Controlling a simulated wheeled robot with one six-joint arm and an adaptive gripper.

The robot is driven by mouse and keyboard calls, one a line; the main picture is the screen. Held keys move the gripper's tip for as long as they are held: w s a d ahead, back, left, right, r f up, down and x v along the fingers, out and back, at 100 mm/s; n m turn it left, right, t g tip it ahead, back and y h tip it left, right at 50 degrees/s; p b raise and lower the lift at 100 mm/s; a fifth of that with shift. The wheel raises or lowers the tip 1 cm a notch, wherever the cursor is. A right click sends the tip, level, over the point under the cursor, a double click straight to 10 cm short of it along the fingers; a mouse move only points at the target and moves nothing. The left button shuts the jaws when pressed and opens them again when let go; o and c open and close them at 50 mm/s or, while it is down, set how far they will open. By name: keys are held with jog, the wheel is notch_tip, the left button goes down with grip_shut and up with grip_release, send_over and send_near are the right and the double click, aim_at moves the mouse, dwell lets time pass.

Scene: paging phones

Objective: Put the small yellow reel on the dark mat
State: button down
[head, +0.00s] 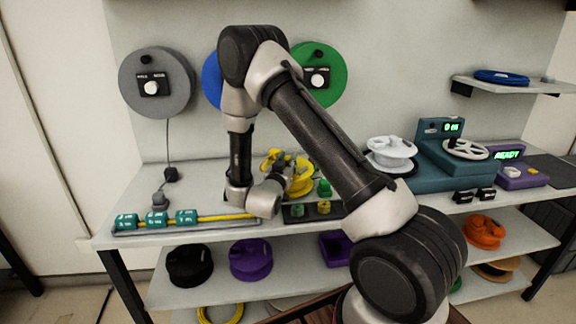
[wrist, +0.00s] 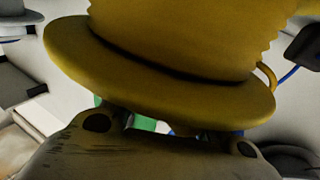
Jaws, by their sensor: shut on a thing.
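The small yellow reel (head: 300,180) is above the middle of the bench, just beyond the end of my arm in the head view. It fills the top of the wrist view (wrist: 160,75), with its broad flange close to the camera. My gripper (wrist: 170,135) is shut on the reel; the reel itself hides most of the contact. In the head view my wrist covers most of the gripper. A flat dark mat (head: 552,169) lies at the right end of the bench, with its surface bare where it shows.
A dark tray (head: 298,214) with small green and yellow pieces lies below the reel. Teal blocks (head: 156,219) stand on a rail at left. A white reel (head: 390,150), a teal machine (head: 440,170) and a purple READY box (head: 520,175) stand between the reel and mat.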

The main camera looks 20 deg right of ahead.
jog(key=shift+f, duration=0.4)
jog(key=c, duration=1.2)
grip_release()
jog(key=shift+f, duration=0.15)
